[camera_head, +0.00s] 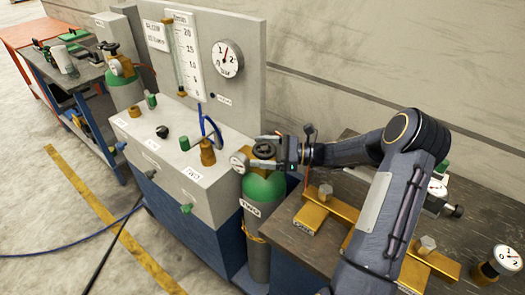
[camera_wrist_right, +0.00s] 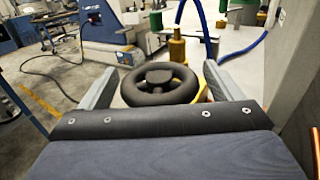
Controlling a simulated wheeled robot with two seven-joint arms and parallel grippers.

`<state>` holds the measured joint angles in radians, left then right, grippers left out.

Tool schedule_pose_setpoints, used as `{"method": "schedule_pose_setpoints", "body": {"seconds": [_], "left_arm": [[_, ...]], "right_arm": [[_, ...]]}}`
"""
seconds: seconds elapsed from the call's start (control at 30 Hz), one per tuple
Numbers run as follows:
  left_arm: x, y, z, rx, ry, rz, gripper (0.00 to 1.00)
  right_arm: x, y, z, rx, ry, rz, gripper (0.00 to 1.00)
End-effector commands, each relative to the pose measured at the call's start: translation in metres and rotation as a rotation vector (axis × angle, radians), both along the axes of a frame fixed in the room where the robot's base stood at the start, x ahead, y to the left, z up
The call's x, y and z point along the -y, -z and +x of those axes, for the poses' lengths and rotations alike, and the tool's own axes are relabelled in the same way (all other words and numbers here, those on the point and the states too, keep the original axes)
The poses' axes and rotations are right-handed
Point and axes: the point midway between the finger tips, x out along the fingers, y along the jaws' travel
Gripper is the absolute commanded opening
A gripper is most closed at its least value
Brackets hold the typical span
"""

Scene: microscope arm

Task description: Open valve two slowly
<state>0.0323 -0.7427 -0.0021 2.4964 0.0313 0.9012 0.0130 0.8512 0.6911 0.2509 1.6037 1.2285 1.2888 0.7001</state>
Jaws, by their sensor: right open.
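A black handwheel (camera_head: 264,150) sits on the brass valve of a grey gas cylinder (camera_head: 258,250) with a green shoulder. The cylinder carries a small label (camera_head: 251,207), too small to read surely. My right gripper (camera_head: 268,152) is at this handwheel, coming from the right, with its fingers apart. In the right wrist view the handwheel (camera_wrist_right: 160,84) lies between the two open fingers (camera_wrist_right: 158,86), and gaps show beside it. I cannot tell whether a finger touches the wheel. My left gripper is not in view.
A grey panel box (camera_head: 210,185) with several knobs and a blue hose (camera_head: 208,125) stands left of the cylinder. A gauge (camera_head: 227,59) is on the panel behind. A dark bench (camera_head: 320,245) with brass brackets is at right. Another cylinder (camera_head: 125,92) stands at far left.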

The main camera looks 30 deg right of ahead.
Motion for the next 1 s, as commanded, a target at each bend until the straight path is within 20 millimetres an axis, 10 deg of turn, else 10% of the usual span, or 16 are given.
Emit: {"method": "schedule_pose_setpoints", "body": {"seconds": [1.0], "left_arm": [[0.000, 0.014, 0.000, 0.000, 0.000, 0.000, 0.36]], "right_arm": [[0.063, 0.000, -0.046, -0.001, 0.000, 0.001, 0.86]]}}
